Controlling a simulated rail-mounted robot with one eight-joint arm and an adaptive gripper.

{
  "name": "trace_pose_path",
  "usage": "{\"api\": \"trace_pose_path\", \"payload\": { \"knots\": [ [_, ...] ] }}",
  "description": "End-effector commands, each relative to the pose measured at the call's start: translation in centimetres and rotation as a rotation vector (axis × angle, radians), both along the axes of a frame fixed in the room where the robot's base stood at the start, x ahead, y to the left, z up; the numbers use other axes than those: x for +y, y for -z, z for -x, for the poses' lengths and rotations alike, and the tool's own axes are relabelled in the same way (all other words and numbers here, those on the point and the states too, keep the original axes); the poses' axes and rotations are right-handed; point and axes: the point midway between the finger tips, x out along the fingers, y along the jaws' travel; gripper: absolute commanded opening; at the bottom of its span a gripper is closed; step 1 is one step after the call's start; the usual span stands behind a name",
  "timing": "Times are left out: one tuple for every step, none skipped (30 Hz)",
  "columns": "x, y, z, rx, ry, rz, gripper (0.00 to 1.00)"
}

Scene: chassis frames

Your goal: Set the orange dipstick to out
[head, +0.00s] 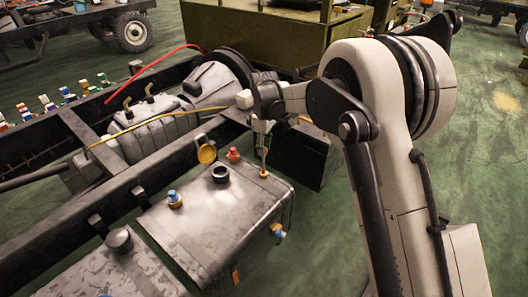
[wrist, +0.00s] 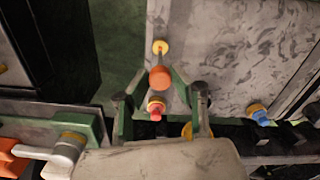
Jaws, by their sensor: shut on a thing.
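The grey tank (head: 195,225) sits beside the dark chassis rail. The orange dipstick (wrist: 160,78) shows its orange handle between my fingers in the wrist view. Its yellow collar (head: 264,173) is at the tank's top far corner, and also shows in the wrist view (wrist: 160,47). My gripper (head: 261,126) is above that collar, pointing down, and shut on the handle. A thin rod (head: 264,156) spans the gap between gripper and collar. How much of the rod is inside the tank is hidden.
A red cap (head: 233,154), a dark filler neck (head: 220,173) with an open yellow lid (head: 206,153), and a blue-topped fitting (head: 174,198) stand close by on the tank. A red hose (head: 150,68) and yellow cable (head: 150,122) cross the chassis. Green floor lies open at right.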

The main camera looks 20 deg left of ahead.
Motion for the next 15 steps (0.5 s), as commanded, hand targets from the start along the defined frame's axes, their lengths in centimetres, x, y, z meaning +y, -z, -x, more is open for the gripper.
{"api": "trace_pose_path", "payload": {
  "knots": [
    [0.0,0.12,0.0,0.0,0.0,0.0,0.0],
    [0.0,0.13,0.0,0.0,0.0,0.0,0.0],
    [0.0,0.13,0.0,0.0,0.0,0.0,0.0],
    [0.0,0.14,0.0,0.0,0.0,0.0,0.0],
    [0.0,0.14,0.0,0.0,0.0,0.0,0.23],
    [0.0,0.15,0.0,0.0,0.0,0.0,0.28],
    [0.0,0.15,0.0,0.0,0.0,0.0,0.32],
    [0.0,0.15,0.0,0.0,0.0,0.0,0.36],
    [0.0,0.15,0.0,0.0,0.0,0.0,0.41],
    [0.0,0.15,0.0,0.0,0.0,0.0,0.41],
    [0.0,0.15,0.0,0.0,0.0,0.0,0.41],
    [0.0,0.15,0.0,0.0,0.0,0.0,0.41],
    [0.0,0.15,0.0,0.0,0.0,0.0,0.41],
    [0.0,0.15,0.0,0.0,0.0,0.0,0.41],
    [0.0,0.15,0.0,0.0,0.0,0.0,0.41]
  ]
}}
